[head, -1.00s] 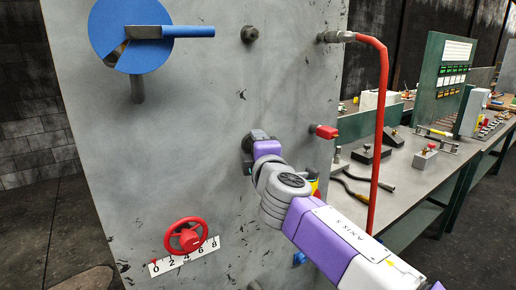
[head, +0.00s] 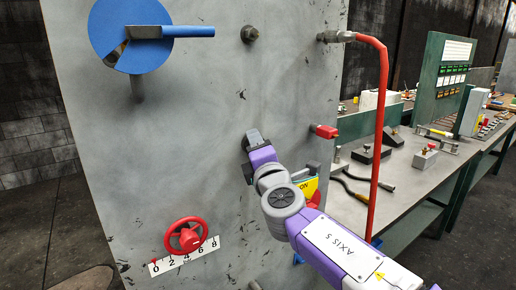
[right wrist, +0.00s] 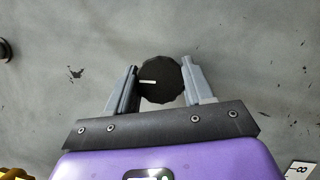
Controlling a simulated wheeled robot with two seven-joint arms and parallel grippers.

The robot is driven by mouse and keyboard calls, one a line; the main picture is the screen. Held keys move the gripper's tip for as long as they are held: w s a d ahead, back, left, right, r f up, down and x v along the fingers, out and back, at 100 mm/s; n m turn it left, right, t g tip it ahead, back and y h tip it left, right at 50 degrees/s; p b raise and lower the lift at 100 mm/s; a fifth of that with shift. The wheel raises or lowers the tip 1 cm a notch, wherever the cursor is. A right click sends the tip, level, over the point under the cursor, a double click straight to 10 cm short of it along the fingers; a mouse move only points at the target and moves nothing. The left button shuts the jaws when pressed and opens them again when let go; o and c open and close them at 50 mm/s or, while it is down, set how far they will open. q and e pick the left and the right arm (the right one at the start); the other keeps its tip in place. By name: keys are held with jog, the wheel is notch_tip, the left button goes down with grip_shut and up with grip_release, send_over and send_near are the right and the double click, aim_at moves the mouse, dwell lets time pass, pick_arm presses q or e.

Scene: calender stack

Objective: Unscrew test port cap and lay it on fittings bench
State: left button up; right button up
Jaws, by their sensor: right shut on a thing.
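The test port cap (right wrist: 160,80) is a round black ribbed cap with a short white mark, seen face-on against the grey panel in the right wrist view. My right gripper (right wrist: 161,84) is shut on it, with one finger on each side. In the head view my right gripper (head: 254,145) is at the middle of the panel and hides the cap. How far the cap is unscrewed cannot be told. The fittings bench (head: 405,178) stands to the right behind the panel. My left gripper is not in view.
A red pipe (head: 379,130) runs down between panel and bench. Several tools and fittings lie on the bench.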

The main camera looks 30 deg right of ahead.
jog(key=shift+a+r+n, duration=0.1)
jog(key=shift+r+n, duration=0.05)
jog(key=shift+n, duration=0.15)
jog(key=shift+n+t, duration=0.6)
jog(key=shift+n, duration=0.6)
jog(key=o, duration=0.9)
jog(key=shift+o, duration=0.7)
jog(key=shift+f, duration=0.2)
